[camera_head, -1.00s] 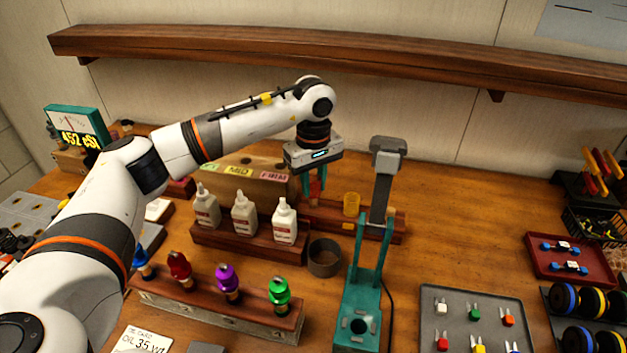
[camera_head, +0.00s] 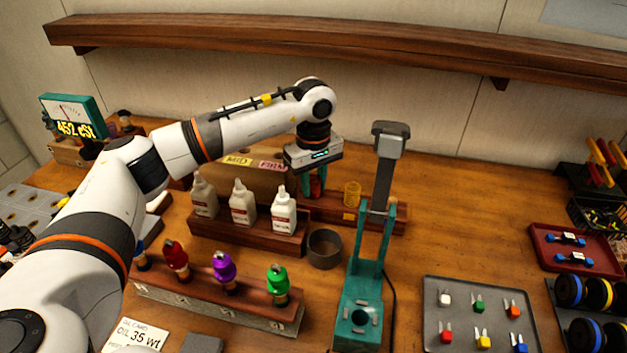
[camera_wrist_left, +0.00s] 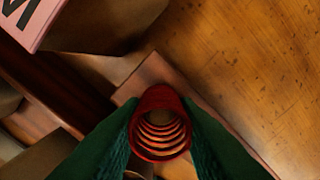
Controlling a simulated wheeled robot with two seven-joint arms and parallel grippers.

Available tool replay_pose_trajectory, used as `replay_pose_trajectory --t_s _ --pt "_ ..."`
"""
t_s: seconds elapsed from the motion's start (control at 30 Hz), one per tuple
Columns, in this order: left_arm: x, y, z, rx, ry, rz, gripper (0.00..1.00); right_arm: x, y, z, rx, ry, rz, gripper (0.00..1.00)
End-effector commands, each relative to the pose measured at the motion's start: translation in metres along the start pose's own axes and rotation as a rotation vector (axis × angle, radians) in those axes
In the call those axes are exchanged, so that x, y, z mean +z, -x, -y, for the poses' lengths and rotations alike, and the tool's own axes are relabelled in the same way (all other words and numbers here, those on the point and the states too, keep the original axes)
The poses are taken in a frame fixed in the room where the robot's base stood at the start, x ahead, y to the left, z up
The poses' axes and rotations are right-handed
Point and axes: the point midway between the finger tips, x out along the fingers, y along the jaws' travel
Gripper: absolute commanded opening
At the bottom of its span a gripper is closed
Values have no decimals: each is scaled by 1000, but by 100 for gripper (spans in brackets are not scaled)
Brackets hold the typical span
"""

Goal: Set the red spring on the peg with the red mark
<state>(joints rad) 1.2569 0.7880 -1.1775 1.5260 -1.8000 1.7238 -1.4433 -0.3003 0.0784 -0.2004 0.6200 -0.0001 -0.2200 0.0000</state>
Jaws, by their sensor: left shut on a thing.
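My left gripper (camera_head: 314,188) is shut on the red spring (camera_head: 318,187), with its teal fingers on either side of it. In the left wrist view the red spring (camera_wrist_left: 160,118) stands between the dark green fingers (camera_wrist_left: 160,138), its open top facing the camera. The spring is over the left part of the wooden spring rail (camera_head: 388,218); the wrist view shows the wood edge (camera_wrist_left: 152,76) just beyond it. I cannot tell whether it rests on the rail or around a peg. The red mark and its peg are not visible. My right gripper is not in view.
A yellow spring (camera_head: 351,194) stands on the same rail, right of the gripper. White bottles (camera_head: 243,205) in a wooden rack stand in front, with a round cup (camera_head: 324,248) beside them. A teal press-like stand (camera_head: 362,305) rises to the right. A wooden block with labels (camera_head: 258,182) stands left.

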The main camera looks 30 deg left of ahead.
Motion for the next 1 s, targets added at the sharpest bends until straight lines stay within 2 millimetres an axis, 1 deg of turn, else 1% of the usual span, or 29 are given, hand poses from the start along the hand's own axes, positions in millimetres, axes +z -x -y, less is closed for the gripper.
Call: replay_pose_trajectory --t_s 0.07,0.33,0.37,0.5,0.83,0.93,1.0 --pt "0 -3 0 0 0 0 7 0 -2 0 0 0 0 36" --pt "0 -3 0 0 0 0 7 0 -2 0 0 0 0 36" --pt "0 -3 0 0 0 0 29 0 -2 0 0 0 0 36" --pt "0 -3 0 0 0 0 52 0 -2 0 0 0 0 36" --pt "0 0 0 -1 0 1 53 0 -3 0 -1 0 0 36" --pt "0 9 1 -3 1 2 53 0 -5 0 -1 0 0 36" --pt "0 20 1 -5 0 2 53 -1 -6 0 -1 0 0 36"
